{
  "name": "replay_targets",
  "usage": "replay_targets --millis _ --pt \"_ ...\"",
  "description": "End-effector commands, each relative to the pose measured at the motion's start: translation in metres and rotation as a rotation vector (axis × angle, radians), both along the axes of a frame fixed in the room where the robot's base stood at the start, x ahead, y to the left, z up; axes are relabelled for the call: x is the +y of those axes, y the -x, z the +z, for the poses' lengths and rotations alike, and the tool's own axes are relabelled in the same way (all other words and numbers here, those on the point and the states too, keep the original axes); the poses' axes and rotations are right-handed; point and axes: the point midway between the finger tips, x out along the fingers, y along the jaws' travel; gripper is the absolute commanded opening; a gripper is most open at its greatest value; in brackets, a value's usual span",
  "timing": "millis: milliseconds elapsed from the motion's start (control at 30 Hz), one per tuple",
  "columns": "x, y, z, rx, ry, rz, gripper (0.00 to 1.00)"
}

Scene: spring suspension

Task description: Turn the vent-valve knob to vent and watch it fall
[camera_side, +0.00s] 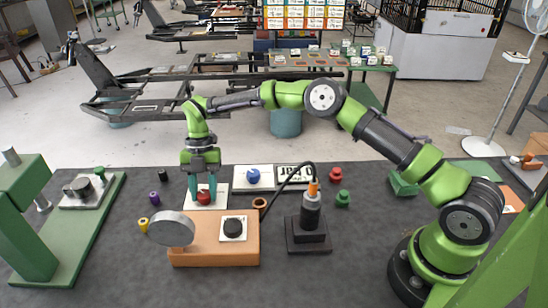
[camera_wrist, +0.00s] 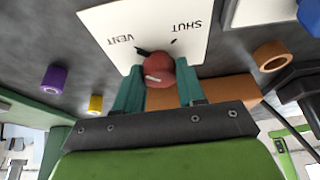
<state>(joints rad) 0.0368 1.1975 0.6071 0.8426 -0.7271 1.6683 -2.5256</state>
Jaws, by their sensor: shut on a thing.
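The red vent-valve knob (camera_side: 204,198) sits on a white plate (camera_side: 221,187) at left centre of the table. My gripper (camera_side: 204,190) points down and is shut on the knob. In the wrist view the knob (camera_wrist: 160,72) shows between my teal fingers, with a short white stripe on it. The plate (camera_wrist: 110,18) carries the words VENT and SHUT, upside down there. A dark mark sticks out from the knob on the VENT side, and a small tick lies by SHUT. A white panel (camera_side: 297,178) with upside-down lettering like "0 BAR" lies to the right.
In front stands an orange-brown block (camera_side: 190,256) with a grey disc (camera_side: 172,228) and a black knob (camera_side: 233,228). A black stand (camera_side: 312,214) with an orange tip and a cable is to the right. A blue knob (camera_side: 253,176) is close by. Small coloured parts lie around.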

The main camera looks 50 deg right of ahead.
Motion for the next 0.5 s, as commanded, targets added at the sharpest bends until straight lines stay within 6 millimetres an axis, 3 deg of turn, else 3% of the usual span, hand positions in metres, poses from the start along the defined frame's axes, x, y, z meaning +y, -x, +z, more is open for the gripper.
replay_targets --millis 300,333,500 --pt "-0.0012 -0.0010 0.0003 -0.003 0.002 0.000 0.09" --pt "-0.0012 -0.0010 0.0003 -0.003 0.002 0.000 0.42" --pt "-0.0009 -0.0007 0.0002 -0.003 0.001 0.000 0.65"
